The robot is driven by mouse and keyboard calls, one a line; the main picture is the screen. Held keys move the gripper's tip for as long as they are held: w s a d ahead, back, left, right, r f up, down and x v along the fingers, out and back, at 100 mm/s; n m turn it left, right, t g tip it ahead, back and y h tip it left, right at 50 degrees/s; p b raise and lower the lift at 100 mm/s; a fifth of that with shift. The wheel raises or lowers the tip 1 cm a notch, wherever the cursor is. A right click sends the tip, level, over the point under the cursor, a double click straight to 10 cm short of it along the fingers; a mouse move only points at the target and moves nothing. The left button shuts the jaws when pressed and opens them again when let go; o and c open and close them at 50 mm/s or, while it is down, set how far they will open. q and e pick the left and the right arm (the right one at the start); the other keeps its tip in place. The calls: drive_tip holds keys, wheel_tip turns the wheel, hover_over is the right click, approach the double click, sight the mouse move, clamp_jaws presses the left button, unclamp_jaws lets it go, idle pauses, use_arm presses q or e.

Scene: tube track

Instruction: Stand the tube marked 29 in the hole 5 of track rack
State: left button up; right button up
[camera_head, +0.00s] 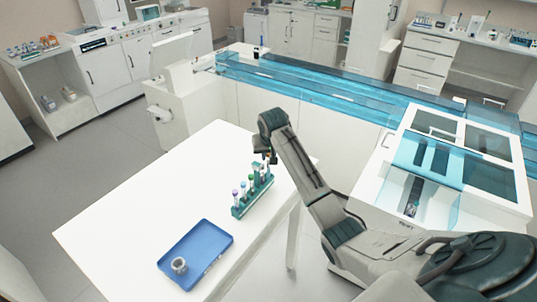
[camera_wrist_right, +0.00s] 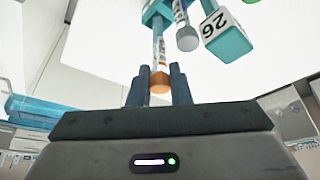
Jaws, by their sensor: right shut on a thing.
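My right gripper (camera_head: 268,157) is at the far right end of a teal tube rack (camera_head: 241,209) on the white table. In the right wrist view its fingers (camera_wrist_right: 158,84) are shut on an orange-capped tube (camera_wrist_right: 159,50). The tube's body runs up to the teal rack; I cannot tell whether it is still in a hole. No number 29 is readable on it. A grey-capped tube (camera_wrist_right: 187,38) stands beside it, next to a teal block with a white face marked 26 (camera_wrist_right: 214,26). Several other tubes with coloured caps stand in the rack. My left gripper is not in view.
A blue tray (camera_head: 213,240) holding a small grey ring-shaped thing (camera_head: 179,265) lies nearer on the table. A white machine with a blue-lidded opening (camera_head: 430,155) stands to the right. A long blue-covered track (camera_head: 310,84) runs behind. The table's left part is clear.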

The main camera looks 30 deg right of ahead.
drive_tip(key=shift+f, duration=0.25)
drive_tip(key=shift+f, duration=0.3)
drive_tip(key=o, duration=0.8)
drive_tip(key=shift+b+v, duration=2.05)
drive_tip(key=shift+v, duration=3.4)
